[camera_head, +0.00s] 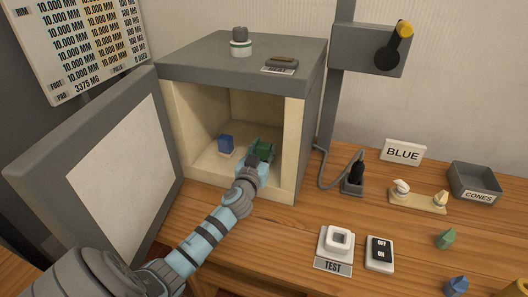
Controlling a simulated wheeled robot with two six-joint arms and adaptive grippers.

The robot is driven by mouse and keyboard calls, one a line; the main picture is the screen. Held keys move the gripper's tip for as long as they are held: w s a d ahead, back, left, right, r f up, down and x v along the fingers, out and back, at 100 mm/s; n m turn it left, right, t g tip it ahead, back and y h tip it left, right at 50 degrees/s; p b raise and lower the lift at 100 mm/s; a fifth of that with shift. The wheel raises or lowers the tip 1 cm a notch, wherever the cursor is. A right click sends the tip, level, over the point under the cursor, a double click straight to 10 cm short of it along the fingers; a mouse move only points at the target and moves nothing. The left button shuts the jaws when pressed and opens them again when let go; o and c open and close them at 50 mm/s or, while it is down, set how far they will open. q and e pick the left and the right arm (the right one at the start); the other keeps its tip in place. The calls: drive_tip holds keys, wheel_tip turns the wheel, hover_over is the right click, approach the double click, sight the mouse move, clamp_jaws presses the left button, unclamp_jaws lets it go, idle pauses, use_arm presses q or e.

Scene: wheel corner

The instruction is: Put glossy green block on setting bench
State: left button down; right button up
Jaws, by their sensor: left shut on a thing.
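The glossy green block (265,149) is inside the open kiln-like box (293,150), toward its right side. My left gripper (258,161) reaches into the box through the front opening and is shut on the green block. The gripper hides part of the block, and I cannot tell whether it touches the box floor. A wooden bench top (290,225) runs below and to the right of the box; no label shows whether it is the setting bench. My right gripper is not in view.
A blue block (226,145) stands left of the green one in the box. The box door (105,165) is swung open to the left. A TEST fixture (335,243), a switch (379,252), a BLUE sign (403,153) and a CONES tray (475,181) are on the bench.

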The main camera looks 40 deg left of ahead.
use_arm(q)
drive_tip(key=shift+f, duration=0.2)
drive_tip(key=c, duration=1.1)
unclamp_jaws()
drive_tip(key=shift+o, duration=0.2)
